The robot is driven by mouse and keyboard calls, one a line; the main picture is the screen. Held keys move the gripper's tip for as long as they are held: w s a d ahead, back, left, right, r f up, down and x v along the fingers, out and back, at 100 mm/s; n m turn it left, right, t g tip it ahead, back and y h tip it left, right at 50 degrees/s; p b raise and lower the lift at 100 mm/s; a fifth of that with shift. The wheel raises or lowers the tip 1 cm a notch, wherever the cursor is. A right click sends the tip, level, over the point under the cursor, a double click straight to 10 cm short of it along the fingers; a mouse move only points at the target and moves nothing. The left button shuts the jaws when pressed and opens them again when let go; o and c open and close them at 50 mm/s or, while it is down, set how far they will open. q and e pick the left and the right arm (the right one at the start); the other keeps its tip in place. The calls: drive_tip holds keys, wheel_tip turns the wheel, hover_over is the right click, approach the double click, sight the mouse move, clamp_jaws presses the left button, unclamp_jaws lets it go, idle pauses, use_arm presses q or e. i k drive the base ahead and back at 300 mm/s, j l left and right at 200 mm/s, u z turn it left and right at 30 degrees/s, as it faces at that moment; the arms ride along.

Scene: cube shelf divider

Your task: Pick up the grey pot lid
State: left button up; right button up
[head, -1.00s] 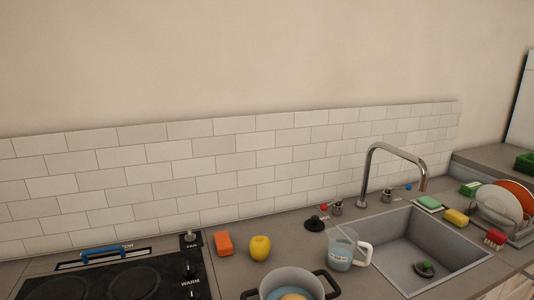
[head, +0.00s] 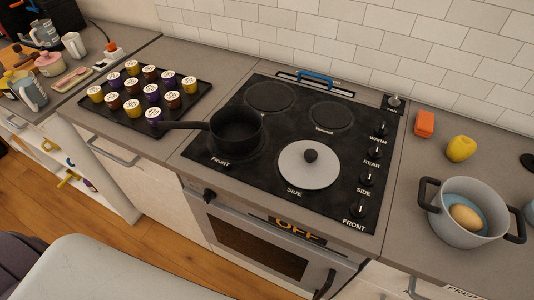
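The grey pot lid (head: 307,170) lies flat on the front right burner area of the black stovetop in the head view. It is a round light-grey disc with a black knob (head: 310,155) at its centre. A black saucepan (head: 236,130) stands just left of it, its handle pointing left. Neither of my grippers is in view.
A grey pot (head: 436,228) with something yellow inside stands on the counter right of the stove (head: 352,150). An orange block (head: 425,123) and a yellow apple-like item (head: 460,149) are behind it. A black tray (head: 181,122) of several jars lies left.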

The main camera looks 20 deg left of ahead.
sight(305, 165)
drive_tip(key=u, duration=0.15)
drive_tip(key=z, duration=1.25)
drive_tip(key=u, duration=1.25)
drive_tip(key=k+j+z, duration=0.1)
drive_tip(key=j+z, duration=0.35)
drive_tip(key=k+j+z, duration=0.15)
drive_tip(key=z, duration=0.35)
